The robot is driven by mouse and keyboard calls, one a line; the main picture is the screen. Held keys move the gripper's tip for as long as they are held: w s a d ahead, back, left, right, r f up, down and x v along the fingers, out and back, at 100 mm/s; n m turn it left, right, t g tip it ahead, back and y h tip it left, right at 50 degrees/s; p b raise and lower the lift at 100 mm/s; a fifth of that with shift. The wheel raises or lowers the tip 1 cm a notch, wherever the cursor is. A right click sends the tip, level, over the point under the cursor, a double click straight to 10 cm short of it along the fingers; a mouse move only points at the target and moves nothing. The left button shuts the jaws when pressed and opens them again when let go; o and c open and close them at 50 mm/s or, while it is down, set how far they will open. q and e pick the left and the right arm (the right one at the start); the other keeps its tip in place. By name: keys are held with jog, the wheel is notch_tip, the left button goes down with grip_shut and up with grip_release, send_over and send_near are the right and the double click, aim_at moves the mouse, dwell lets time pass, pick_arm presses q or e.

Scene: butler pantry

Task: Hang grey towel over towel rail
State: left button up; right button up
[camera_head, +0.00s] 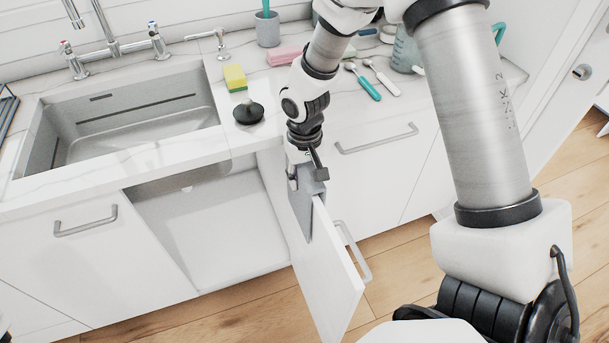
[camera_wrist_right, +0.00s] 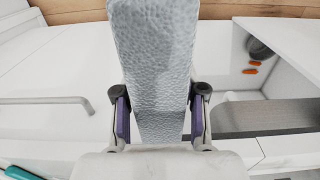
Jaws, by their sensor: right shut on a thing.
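My right gripper (camera_head: 307,178) is shut on the grey towel (camera_head: 301,210), at the top edge of the open white cabinet door (camera_head: 332,275). The towel hangs down along the door's inner side. In the right wrist view the textured towel (camera_wrist_right: 155,60) runs between the two fingers of the right gripper (camera_wrist_right: 161,108) and stretches away from them. I cannot make out a towel rail; the door's inner face is mostly hidden. Whether the towel touches the door is unclear. My left gripper is not in view.
The sink (camera_head: 135,115) is at the left, above the open cabinet (camera_head: 215,230). A yellow-green sponge (camera_head: 235,78) and a dark round-based item (camera_head: 249,112) stand on the counter near the arm. A door handle (camera_head: 354,252) juts from the door's outer side.

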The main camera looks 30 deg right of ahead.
notch_tip(320, 180, up, 16)
jog(key=p, duration=1.4)
jog(key=shift+s, duration=0.1)
jog(key=s+a+r+b, duration=0.1)
jog(key=s+a+r, duration=0.1)
jog(key=s, duration=0.9)
jog(key=shift+s+a+b, duration=0.3)
jog(key=shift+a, duration=0.1)
dwell(0.3)
